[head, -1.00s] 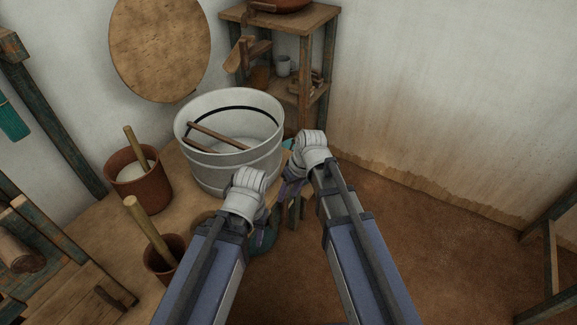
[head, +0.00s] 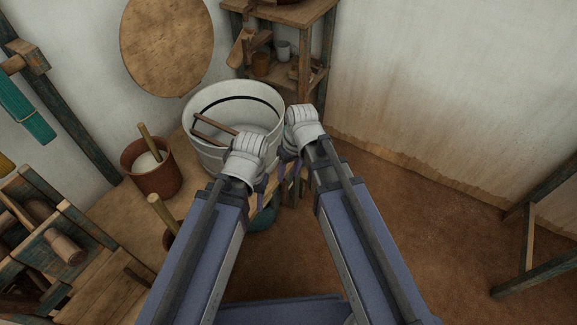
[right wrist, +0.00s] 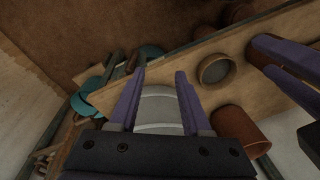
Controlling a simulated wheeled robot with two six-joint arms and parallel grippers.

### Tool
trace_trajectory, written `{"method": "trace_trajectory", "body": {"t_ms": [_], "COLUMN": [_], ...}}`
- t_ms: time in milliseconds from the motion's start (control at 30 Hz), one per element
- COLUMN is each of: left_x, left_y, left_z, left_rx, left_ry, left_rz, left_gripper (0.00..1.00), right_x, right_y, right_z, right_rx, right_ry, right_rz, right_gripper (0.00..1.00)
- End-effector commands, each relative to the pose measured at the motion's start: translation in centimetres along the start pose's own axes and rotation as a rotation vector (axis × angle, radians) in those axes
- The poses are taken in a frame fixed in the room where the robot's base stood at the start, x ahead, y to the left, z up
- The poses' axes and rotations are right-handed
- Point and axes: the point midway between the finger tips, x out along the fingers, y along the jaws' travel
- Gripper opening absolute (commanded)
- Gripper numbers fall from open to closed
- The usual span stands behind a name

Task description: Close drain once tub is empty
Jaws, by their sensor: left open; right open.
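The pale tub (head: 205,150) stands on a wooden bench, with two brown sticks (head: 215,125) leaning inside and a dark line around its inner wall. I cannot tell whether liquid is in it. My left gripper (head: 258,200) is at the tub's near right side; its purple fingers are partly hidden behind its wrist. My right gripper (head: 290,178) is just right of it, pointing down beside the tub. I cannot make out the drain.
A brown pot (head: 155,182) with pale contents and a stick stands left of the tub. A shelf (head: 315,85) stands behind. A teal object (head: 262,220) lies low beneath my grippers.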

Motion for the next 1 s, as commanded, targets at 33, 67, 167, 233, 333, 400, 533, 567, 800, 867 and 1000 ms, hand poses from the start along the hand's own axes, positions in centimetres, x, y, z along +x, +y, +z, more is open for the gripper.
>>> {"method": "trace_trajectory", "body": {"t_ms": [33, 67, 167, 233, 333, 400, 533, 567, 800, 867, 1000], "left_x": [-0.2, -0.2, -0.2, -0.2, -0.2, 0.0, 2.2, 3.1, 11.2, 13.1, 17.6], "left_y": [0.0, 0.0, 0.0, 0.0, 0.0, 0.0, 0.2, 0.3, 1.1, 1.3, 1.8], "left_z": [0.0, 0.0, 0.0, 0.0, 0.0, 0.0, -0.1, -0.2, -0.6, -0.7, -0.9], "left_rx": [0.000, 0.000, 0.000, 0.000, 0.000, 0.000, 0.000, 0.000, 0.000, 0.000, -0.001], "left_ry": [0.000, 0.000, 0.000, 0.000, 0.000, 0.000, 0.000, 0.000, 0.000, 0.000, 0.000], "left_rz": [0.000, 0.000, 0.000, 0.000, 0.000, 0.000, 0.000, 0.000, 0.000, 0.000, 0.000], "left_gripper": [0.50, 0.50, 0.50, 0.50, 0.50, 0.50, 0.50, 0.50, 0.50, 0.50, 0.50], "right_x": [-0.2, -0.2, -0.2, -0.2, -0.2, 0.0, 2.2, 3.0, 10.9, 12.7, 16.9], "right_y": [-0.1, -0.1, -0.1, -0.1, -0.1, 0.0, 0.5, 0.7, 3.1, 3.7, 5.2], "right_z": [0.0, 0.1, 0.1, 0.1, 0.1, 0.0, -0.4, -0.5, -2.4, -2.9, -4.0], "right_rx": [0.000, 0.000, 0.001, 0.001, 0.000, 0.000, -0.002, -0.004, -0.026, -0.031, -0.045], "right_ry": [-0.001, -0.001, -0.002, -0.002, -0.001, -0.001, 0.009, 0.014, 0.069, 0.085, 0.122], "right_rz": [0.001, 0.001, 0.001, 0.001, 0.001, 0.001, -0.009, -0.014, -0.065, -0.076, -0.105], "right_gripper": [0.48, 0.48, 0.48, 0.48, 0.48, 0.56, 0.66, 0.66, 0.66, 0.66, 0.66]}}
